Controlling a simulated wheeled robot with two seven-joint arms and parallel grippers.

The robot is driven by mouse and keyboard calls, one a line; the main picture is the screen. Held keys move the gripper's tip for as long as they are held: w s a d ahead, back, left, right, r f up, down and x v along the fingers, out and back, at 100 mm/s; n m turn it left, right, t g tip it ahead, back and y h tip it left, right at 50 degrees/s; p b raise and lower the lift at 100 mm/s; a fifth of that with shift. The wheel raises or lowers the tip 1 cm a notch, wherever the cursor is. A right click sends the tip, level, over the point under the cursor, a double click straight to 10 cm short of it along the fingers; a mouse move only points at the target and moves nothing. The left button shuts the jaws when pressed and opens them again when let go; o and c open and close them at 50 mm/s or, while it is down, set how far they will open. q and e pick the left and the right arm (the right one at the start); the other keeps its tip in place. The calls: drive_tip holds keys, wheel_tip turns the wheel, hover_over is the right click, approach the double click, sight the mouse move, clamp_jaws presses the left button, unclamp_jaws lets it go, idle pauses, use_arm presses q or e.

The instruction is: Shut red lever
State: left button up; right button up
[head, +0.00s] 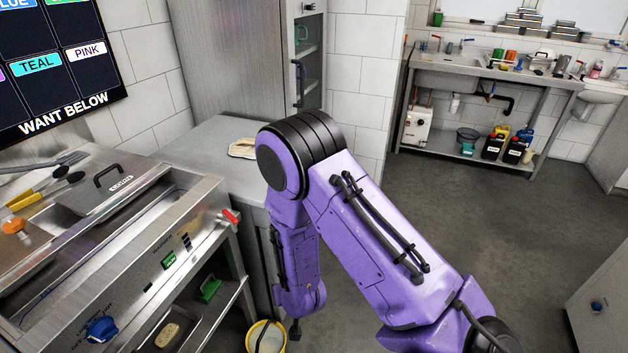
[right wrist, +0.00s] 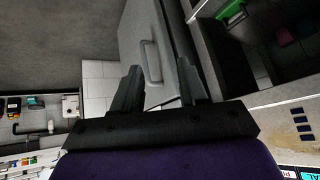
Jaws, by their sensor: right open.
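The red lever (head: 230,216) sits at the right end of the steel counter's front edge in the head view, with its red handle tilted. I do not make it out in the right wrist view. My right arm reaches in from the lower right and bends down in front of the counter, to the right of the lever. My right gripper (right wrist: 160,84) is open and empty in the right wrist view, apart from the lever. In the head view it is mostly hidden below the arm. My left gripper is not in view.
A blue knob (head: 101,329) and a green switch (head: 168,260) are on the counter front. A yellow bucket (head: 254,333) stands on the floor beside my right arm. A cabinet handle (right wrist: 151,62) shows beyond my fingers. Open floor lies to the right.

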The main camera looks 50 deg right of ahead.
drive_tip(key=s+f+g, duration=0.1)
drive_tip(key=s+f, duration=0.4)
drive_tip(key=s, duration=0.4)
drive_tip(key=shift+s+a+m, duration=0.2)
drive_tip(key=shift+s+m, duration=0.1)
drive_tip(key=shift+s, duration=0.1)
